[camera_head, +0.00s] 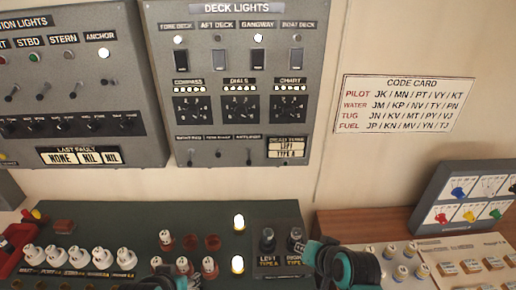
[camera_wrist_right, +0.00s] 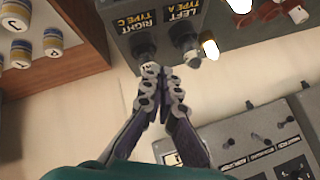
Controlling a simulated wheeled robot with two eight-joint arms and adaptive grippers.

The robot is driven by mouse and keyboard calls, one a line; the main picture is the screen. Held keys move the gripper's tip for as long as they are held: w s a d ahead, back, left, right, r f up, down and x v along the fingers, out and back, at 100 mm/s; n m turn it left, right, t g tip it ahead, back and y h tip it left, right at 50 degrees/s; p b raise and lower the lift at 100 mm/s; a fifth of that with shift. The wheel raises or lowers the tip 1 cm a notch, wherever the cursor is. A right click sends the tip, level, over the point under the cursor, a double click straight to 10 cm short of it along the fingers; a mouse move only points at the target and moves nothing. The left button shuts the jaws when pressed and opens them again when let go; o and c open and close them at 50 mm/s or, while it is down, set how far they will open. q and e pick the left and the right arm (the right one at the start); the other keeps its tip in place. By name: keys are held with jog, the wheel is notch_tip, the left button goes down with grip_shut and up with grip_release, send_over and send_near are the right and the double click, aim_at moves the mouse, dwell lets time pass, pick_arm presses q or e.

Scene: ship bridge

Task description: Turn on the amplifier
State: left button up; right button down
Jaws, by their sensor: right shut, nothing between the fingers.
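The amplifier switch (camera_head: 249,155) is a small toggle on the lower row of the grey deck lights panel, left of a white plate. The label in the right wrist view (camera_wrist_right: 235,162) seems to read AMPLIFIER; the lever's position is too small to tell. My right gripper (camera_head: 314,246) is shut and empty, below and to the right of the switch, by the LEFT/RIGHT knob box. Its fingertips show in the wrist view (camera_wrist_right: 164,74), apart from the panel. A dark piece at the bottom edge may be my left gripper (camera_head: 160,284); its jaws are hidden.
The knob box (camera_head: 278,262) with two dark knobs stands close to my right gripper. The dark green console (camera_head: 110,218) carries white and red knobs and two lit lamps. A code card (camera_head: 404,104) hangs on the wall; bare wall lies below it.

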aim_at(249, 157)
jog(key=w+a+r+m+t+y+p, duration=0.1)
jog(key=w+a+r+m+y+p, duration=0.1)
jog(key=w+r+m+p, duration=0.3)
jog(key=w+a+r+m+t+y+p, duration=0.1)
jog(key=w+a+r+m+y+p, duration=0.1)
jog(key=w+a+r+m+p, duration=0.2)
jog(key=w+r+m+p, duration=0.1)
jog(key=w+r+p, duration=0.2)
jog(key=w+r, duration=0.2)
notch_tip(249, 157, up, 3)
jog(key=shift+a+f+m+t, duration=0.15)
jog(key=shift+a+m+t, duration=0.15)
jog(key=shift+m+t, duration=0.1)
jog(key=x, duration=1)
